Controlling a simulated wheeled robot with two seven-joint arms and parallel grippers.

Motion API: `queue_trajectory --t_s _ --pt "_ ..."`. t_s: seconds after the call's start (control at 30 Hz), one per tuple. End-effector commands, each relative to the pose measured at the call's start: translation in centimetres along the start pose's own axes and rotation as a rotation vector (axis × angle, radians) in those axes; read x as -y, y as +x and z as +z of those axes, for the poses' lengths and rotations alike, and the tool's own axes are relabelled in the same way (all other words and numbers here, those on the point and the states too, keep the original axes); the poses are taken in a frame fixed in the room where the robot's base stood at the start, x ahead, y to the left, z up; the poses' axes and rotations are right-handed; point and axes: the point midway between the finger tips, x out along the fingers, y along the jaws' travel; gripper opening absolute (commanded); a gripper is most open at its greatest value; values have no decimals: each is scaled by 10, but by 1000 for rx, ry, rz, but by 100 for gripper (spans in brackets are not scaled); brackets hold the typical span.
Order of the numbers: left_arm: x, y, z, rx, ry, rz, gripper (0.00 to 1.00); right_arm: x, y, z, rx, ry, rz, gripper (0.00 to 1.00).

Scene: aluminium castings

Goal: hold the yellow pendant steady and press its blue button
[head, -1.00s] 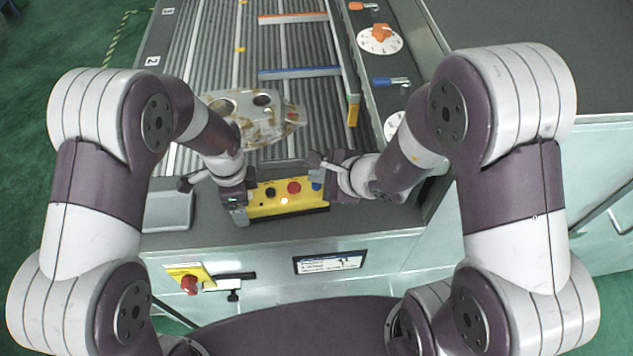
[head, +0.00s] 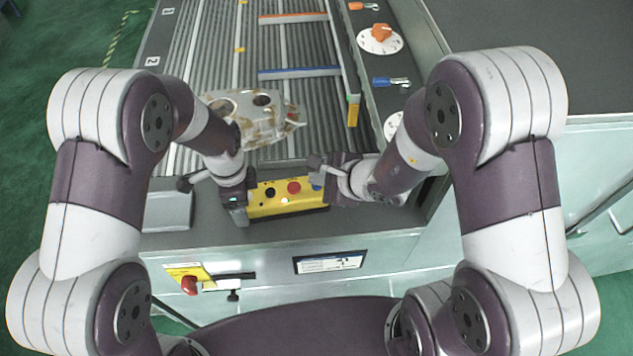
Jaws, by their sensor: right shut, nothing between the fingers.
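The yellow pendant (head: 262,210) lies on the grey front ledge of the machine. A dark button (head: 270,192), a red button (head: 294,187) and a small lit white spot show on its top. The blue button (head: 317,183) is at its right end, partly covered by my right gripper. My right gripper (head: 325,187) is shut and empty, with its tips right at the blue button; I cannot tell whether they touch it. My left gripper (head: 239,212) is at the left end of the pendant; its fingers are too hidden to show whether they grip it.
An aluminium casting (head: 245,115) lies on the ribbed conveyor (head: 300,100) behind the pendant. A grey box (head: 168,210) stands left of my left gripper. A red stop knob (head: 189,285) on a yellow plate is on the front face. The ledge before the pendant is clear.

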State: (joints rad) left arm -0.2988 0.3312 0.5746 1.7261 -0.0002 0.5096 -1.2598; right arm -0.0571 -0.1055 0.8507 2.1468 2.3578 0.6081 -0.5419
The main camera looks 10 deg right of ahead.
Motion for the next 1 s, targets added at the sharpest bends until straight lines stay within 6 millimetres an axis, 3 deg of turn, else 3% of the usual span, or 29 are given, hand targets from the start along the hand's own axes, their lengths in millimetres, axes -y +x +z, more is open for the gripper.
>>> queue_trajectory --t_s 1.0 --pt "0 0 0 0 0 -1 28 -4 6 -4 -1 1 1 0"
